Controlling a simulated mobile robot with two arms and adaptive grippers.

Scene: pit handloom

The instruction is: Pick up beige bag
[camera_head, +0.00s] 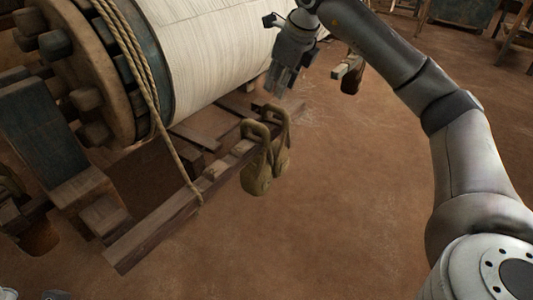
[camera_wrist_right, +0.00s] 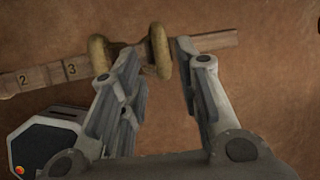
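Two similar olive-beige bags with thick loop handles hang side by side at the wooden beam's end in the head view, a nearer one (camera_head: 257,176) and a farther one (camera_head: 282,150). I cannot tell which one the task means. My right gripper (camera_head: 284,88) is above and beyond them, apart from both. In the right wrist view my right gripper (camera_wrist_right: 156,48) is open, with one loop handle (camera_wrist_right: 160,52) showing between its fingertips and the other loop (camera_wrist_right: 99,54) left of the left finger. The bag bodies are mostly hidden there. My left gripper is not in view.
The wooden beam (camera_head: 150,232) runs beside the loom, and it carries numbers in the wrist view (camera_wrist_right: 40,78). A large cloth roll (camera_head: 215,50) with a pegged wheel and a rope (camera_head: 160,120) stand at the left. The earthen floor right of the bags is clear.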

